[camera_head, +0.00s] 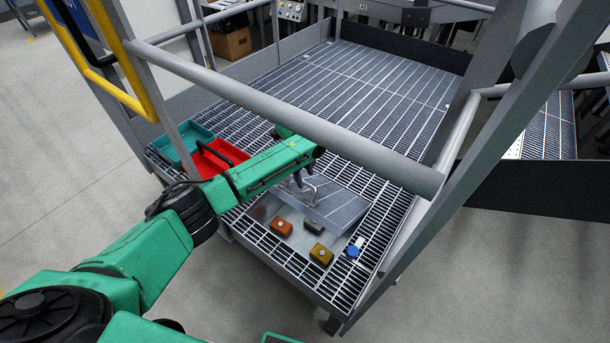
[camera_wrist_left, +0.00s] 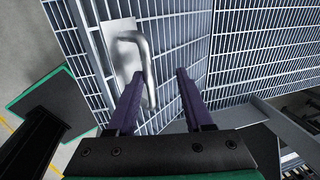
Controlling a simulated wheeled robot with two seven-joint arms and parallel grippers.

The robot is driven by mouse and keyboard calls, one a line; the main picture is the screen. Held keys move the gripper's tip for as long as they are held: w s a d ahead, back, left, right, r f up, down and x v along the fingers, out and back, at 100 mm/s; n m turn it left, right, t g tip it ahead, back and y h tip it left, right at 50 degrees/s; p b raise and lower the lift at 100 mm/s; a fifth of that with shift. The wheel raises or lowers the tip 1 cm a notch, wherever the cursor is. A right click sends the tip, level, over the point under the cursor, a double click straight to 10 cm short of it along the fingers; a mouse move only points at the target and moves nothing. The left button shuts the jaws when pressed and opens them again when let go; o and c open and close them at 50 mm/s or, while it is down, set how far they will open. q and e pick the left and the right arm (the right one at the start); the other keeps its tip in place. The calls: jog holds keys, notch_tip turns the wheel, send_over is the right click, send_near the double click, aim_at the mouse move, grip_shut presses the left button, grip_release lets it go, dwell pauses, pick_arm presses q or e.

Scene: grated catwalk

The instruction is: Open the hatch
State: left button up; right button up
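The hatch (camera_head: 338,205) is a grated panel in the catwalk floor. It stands partly raised and tilted, with a shallow recess (camera_head: 285,240) showing in front of and below it. Its bent metal handle (camera_wrist_left: 148,70) is on a pale plate in the left wrist view. My left gripper (camera_wrist_left: 158,75) is open, its two dark purple fingers spread at the handle. The lower part of the handle shows between the fingers, nearer the left one; I cannot tell whether they touch. In the head view my left gripper (camera_head: 298,178) is small and partly hidden by its arm. My right gripper is not in view.
An orange block (camera_head: 282,227), a dark block (camera_head: 313,227), a yellow block (camera_head: 321,254) and a blue item (camera_head: 353,251) lie by the hatch. Red (camera_head: 213,160) and teal (camera_head: 184,146) bins stand left. A grey rail (camera_head: 300,122) crosses above the grating.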

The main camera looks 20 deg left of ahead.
pick_arm(q)
jog(key=shift+r, duration=0.1)
notch_tip(320, 180, up, 14)
jog(key=s+a+p, duration=0.1)
jog(key=s, duration=0.1)
jog(key=shift+s, duration=0.3)
